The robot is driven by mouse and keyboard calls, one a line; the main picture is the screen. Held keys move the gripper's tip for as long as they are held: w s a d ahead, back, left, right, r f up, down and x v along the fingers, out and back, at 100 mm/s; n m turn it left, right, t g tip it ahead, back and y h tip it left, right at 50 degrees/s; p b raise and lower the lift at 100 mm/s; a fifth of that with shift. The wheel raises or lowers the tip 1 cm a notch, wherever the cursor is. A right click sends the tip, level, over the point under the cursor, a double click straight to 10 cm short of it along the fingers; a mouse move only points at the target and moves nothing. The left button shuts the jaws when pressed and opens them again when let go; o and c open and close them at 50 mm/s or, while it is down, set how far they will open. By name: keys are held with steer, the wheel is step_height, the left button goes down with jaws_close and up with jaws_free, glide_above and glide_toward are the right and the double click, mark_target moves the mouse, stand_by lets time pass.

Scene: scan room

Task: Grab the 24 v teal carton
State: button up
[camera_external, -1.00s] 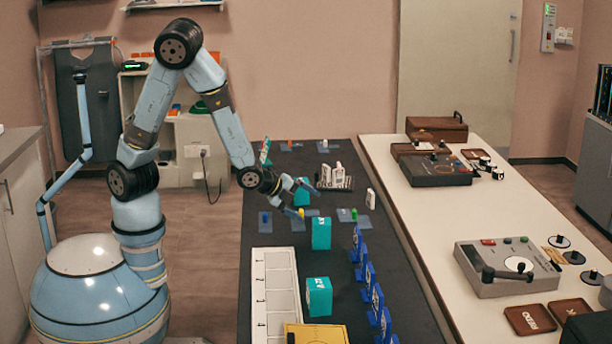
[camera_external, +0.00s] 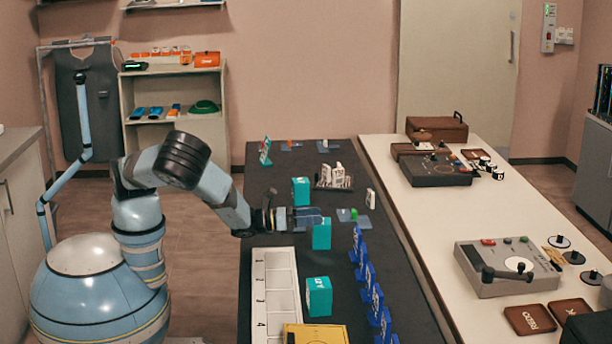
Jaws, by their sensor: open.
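Several teal cartons stand on the dark table. One is at the back (camera_external: 301,190), one in the middle (camera_external: 321,236) and one near the front (camera_external: 318,297). The front one has white print on its side, too small and turned to read surely, so I cannot tell which is the 24 V carton. My gripper (camera_external: 310,216) is open and level, reaching right from the table's left side. In the picture its fingers lie between the back and middle cartons, just above the top of the middle one. I cannot tell if they touch it.
A row of blue upright pieces (camera_external: 374,297) stands right of the cartons. A white numbered strip (camera_external: 273,292) and a yellow box (camera_external: 314,334) lie at the front left. A rack with white pieces (camera_external: 333,182) is farther back.

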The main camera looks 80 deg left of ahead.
mark_target(327, 230)
steer(key=f+m, duration=0.1)
steer(key=s+f+m, duration=0.1)
steer(key=s+f, duration=0.1)
steer(key=f, duration=0.1)
steer(key=shift+s+d+f+m+g+h, duration=0.1)
steer(key=shift+s+d+m+g+h, duration=0.15)
steer(key=shift+m+g+h, duration=0.15)
steer(key=shift+w+d+f, duration=0.1)
steer(key=shift+w+d, duration=0.05)
steer(key=shift+w, duration=1.7)
steer(key=shift+w+d, duration=0.1)
steer(key=shift+w, duration=1.75)
steer(key=shift+c, duration=0.3)
steer(key=c, duration=1)
